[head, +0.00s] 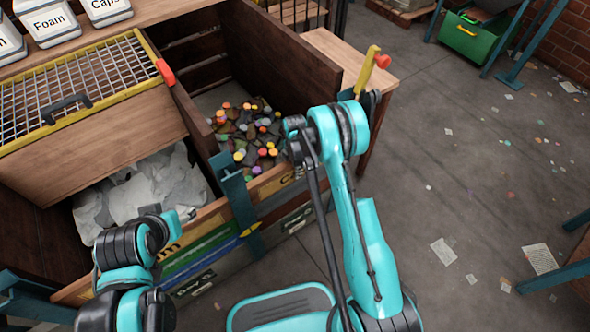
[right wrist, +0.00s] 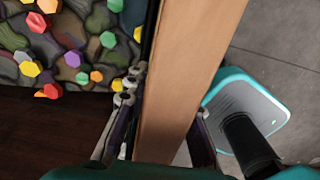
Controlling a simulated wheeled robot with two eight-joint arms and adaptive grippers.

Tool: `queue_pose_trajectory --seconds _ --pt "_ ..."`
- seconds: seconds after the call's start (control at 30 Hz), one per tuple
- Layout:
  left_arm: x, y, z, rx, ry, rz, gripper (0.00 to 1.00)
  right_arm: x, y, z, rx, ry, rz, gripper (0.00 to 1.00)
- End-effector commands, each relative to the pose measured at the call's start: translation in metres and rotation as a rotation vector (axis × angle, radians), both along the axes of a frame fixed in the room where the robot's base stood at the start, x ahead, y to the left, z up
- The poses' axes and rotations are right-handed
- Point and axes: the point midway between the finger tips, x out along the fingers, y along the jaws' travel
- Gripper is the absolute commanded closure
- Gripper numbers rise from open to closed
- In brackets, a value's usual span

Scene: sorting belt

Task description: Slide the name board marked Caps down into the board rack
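The Caps name board (head: 287,182) is a light wooden plank at the front of the bin of colourful caps. Only the start of its lettering shows; my right arm hides the rest. In the right wrist view, the plank (right wrist: 190,70) runs between the fingers of my right gripper (right wrist: 165,115), with a finger against each side. In the head view that gripper is mostly hidden behind my arm. The board rack appears to be at the bin front, beside a blue post (head: 235,195); the board's seating is hidden. My left gripper (head: 187,214) is near the foam bin's front; its fingers are unclear.
Colourful caps (head: 250,135) lie among dark pieces in the right bin. Another post with a yellow top and red knob (head: 382,61) stands at right. The floor at right is mostly open, with scattered scraps.

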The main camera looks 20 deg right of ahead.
Motion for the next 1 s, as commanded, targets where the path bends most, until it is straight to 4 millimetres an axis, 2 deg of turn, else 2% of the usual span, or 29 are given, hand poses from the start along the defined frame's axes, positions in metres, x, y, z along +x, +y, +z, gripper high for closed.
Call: queue_pose_trajectory --seconds 0.17,0.2,0.27,0.5,0.57,1.0 --pt "0.000 0.000 0.000 0.000 0.000 0.000 0.44 0.000 0.000 0.000 0.000 0.000 0.000 1.00" --pt "0.000 0.000 0.000 0.000 0.000 0.000 0.44 0.000 0.000 0.000 0.000 0.000 0.000 0.87" --pt "0.000 0.000 0.000 0.000 0.000 0.000 0.44 0.000 0.000 0.000 0.000 0.000 0.000 1.00" --pt "0.000 0.000 0.003 0.000 0.000 0.000 0.44 0.000 0.000 0.005 0.000 0.000 0.000 1.00" --pt "0.000 0.000 0.008 0.000 0.000 0.000 0.44 0.000 0.000 0.014 0.000 0.000 0.000 1.00" --pt "0.000 0.000 0.057 0.000 0.000 0.000 0.44 0.000 0.000 0.106 0.000 0.000 0.000 1.00"
